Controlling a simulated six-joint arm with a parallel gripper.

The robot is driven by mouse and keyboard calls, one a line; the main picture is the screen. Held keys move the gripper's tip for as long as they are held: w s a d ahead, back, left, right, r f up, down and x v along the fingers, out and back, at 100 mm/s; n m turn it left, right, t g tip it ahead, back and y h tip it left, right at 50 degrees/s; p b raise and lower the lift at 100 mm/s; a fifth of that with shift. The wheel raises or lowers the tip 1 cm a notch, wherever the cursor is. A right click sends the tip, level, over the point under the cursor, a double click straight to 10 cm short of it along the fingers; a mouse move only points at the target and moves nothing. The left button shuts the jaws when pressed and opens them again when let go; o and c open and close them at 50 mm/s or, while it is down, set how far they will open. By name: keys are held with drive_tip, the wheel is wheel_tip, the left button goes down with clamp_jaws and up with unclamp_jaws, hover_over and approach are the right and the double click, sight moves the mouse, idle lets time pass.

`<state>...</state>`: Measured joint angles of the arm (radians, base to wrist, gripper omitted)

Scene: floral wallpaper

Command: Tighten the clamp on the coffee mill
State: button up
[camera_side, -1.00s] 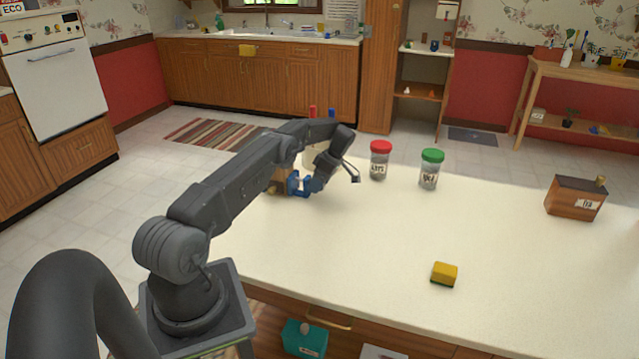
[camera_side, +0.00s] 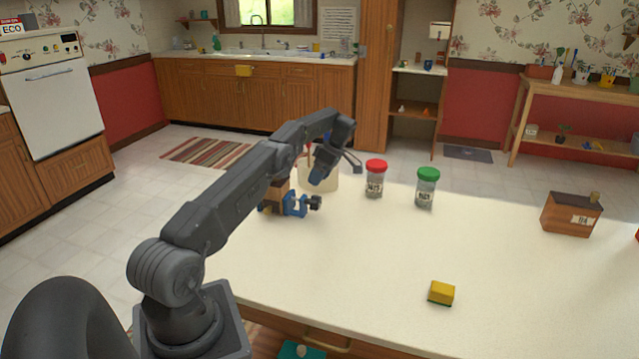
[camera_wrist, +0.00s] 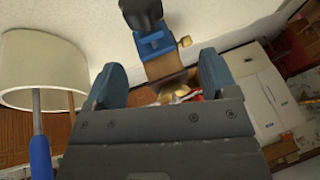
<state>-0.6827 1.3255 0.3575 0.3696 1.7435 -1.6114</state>
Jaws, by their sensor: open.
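The coffee mill (camera_side: 275,193) is a brown wooden block near the left back part of the counter. Its blue clamp (camera_side: 295,204) has a dark knob (camera_side: 315,202) pointing right. In the wrist view, the blue clamp (camera_wrist: 152,43) and its dark knob (camera_wrist: 141,13) are at the top, with the brown mill body (camera_wrist: 163,67) below. My gripper (camera_side: 320,174) is above the clamp and apart from it in the side view. In the wrist view, my gripper's blue fingers (camera_wrist: 163,80) are spread and nothing is held; the mill shows in the gap.
A cream utensil crock (camera_side: 327,180) stands behind my gripper. A red-lidded jar (camera_side: 375,180) and green-lidded jar (camera_side: 426,189) stand to the right. A tea box (camera_side: 571,214) and yellow sponge (camera_side: 441,293) are farther right. The middle of the counter (camera_side: 370,250) is clear.

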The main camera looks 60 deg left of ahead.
sight(317, 197)
drive_tip(key=shift+d+r+n+t+y, duration=0.5)
drive_tip(key=shift+d+r+t+y, duration=0.95)
drive_tip(key=shift+d, duration=0.75)
drive_tip(key=x, duration=0.9)
drive_tip(key=w+x, duration=0.1)
drive_tip(key=x, duration=0.3)
drive_tip(key=shift+s+a+f, duration=0.1)
drive_tip(key=shift+a+f, duration=0.15)
drive_tip(key=shift+f, duration=0.2)
drive_tip(key=c, duration=0.9)
